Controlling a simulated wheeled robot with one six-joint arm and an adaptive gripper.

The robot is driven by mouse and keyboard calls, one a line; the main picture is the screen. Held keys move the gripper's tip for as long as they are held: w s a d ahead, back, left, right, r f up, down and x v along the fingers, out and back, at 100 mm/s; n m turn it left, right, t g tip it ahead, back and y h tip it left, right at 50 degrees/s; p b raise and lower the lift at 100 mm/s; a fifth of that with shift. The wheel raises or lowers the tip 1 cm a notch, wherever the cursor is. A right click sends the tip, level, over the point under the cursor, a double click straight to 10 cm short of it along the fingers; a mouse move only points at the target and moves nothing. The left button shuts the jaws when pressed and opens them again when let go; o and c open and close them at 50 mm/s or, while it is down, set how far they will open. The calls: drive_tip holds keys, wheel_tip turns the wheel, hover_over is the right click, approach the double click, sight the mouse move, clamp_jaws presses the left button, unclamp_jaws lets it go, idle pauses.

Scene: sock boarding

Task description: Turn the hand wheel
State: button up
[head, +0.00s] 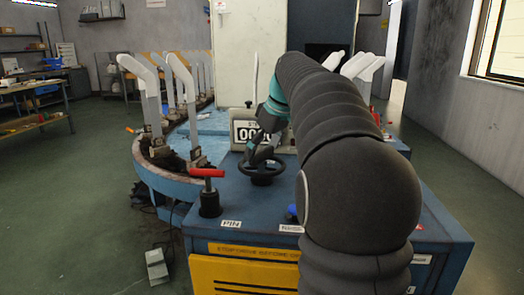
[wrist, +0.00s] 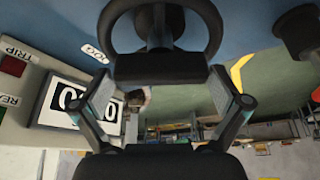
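The hand wheel (head: 262,179) is a black ring on a short post on top of the blue machine table. My gripper (head: 262,148) is right above the wheel's far-left side, pointing down and partly hidden by my arm. In the wrist view the wheel (wrist: 212,25) fills the top middle, with a dark broad bar in front of its near edge. My gripper's two fingers (wrist: 162,88) are spread wide, one on each side of this bar. I cannot tell whether they touch it. No grip on the wheel shows.
A counter box (head: 243,130) with number digits stands just behind the wheel. A red-handled pin (head: 208,184) stands at the left front. White foot-shaped boards (head: 180,90) stand on the curved track (head: 153,175) at left. A yellow panel (head: 235,275) is on the table's front.

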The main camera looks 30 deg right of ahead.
drive_tip(key=v, duration=1.2)
idle(0.6)
drive_tip(key=s+a+f+m, duration=0.2)
drive_tip(key=s+a+f, duration=0.15)
drive_tip(key=a, duration=0.35)
drive_tip(key=s+a+f+m, duration=0.1)
drive_tip(key=s+a+f, duration=0.3)
drive_tip(key=s+f, duration=0.2)
drive_tip(key=s+a+f+m+t+h, duration=0.1)
drive_tip(key=s+a+f, duration=0.2)
drive_tip(key=s+f, duration=0.4)
drive_tip(key=s+a+f+m+h, duration=0.1)
drive_tip(key=s+a+f, duration=0.3)
drive_tip(key=s+f, duration=0.3)
wheel_tip(320, 180, down, 4)
drive_tip(key=shift+s+a+f, duration=0.2)
drive_tip(key=shift+a, duration=0.1)
